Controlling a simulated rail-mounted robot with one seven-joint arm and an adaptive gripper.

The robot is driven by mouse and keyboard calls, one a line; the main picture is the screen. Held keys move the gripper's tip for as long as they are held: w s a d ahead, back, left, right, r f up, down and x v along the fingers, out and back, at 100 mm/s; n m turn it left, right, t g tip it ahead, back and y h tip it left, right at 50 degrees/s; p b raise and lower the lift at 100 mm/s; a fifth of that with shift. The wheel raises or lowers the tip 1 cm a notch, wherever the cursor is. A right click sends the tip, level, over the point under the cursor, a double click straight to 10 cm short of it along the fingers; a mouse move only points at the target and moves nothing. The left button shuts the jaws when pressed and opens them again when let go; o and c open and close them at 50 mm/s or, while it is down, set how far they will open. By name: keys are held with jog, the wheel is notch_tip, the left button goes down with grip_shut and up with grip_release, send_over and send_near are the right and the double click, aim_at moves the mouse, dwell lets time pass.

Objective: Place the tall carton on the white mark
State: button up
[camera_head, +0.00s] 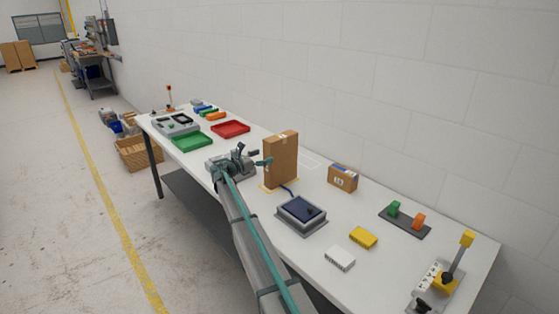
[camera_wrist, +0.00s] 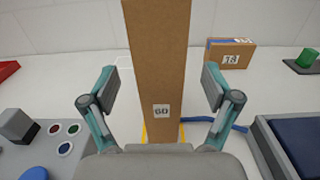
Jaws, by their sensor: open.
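The tall brown carton (camera_head: 281,160) stands upright on a yellow-outlined patch (camera_head: 266,187) of the table. In the wrist view the carton (camera_wrist: 157,60) shows a label reading 60, and its top is out of frame. My gripper (camera_head: 253,156) is open, with one finger to each side of the carton in the wrist view (camera_wrist: 160,84) and gaps between. I cannot tell how far the fingertips reach along its sides. The white mark (camera_head: 312,160) is a faint outline just behind the carton, towards the wall, partly hidden by it.
A small carton (camera_head: 342,177) stands right of the mark. A dark-topped device (camera_head: 301,213) with a blue cable sits in front of the tall carton. A grey button box (camera_wrist: 48,140) is at left in the wrist view. Red (camera_head: 231,129) and green (camera_head: 192,141) trays lie further left.

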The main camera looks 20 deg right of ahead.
aim_at(276, 151)
jog(key=p+x, duration=0.3)
jog(key=x, duration=0.4)
jog(key=shift+w+d, duration=0.1)
jog(key=shift+w+d+f, duration=0.1)
jog(key=shift+d+f, duration=0.05)
jog(key=shift+d, duration=0.15)
grip_shut()
dwell(0.4)
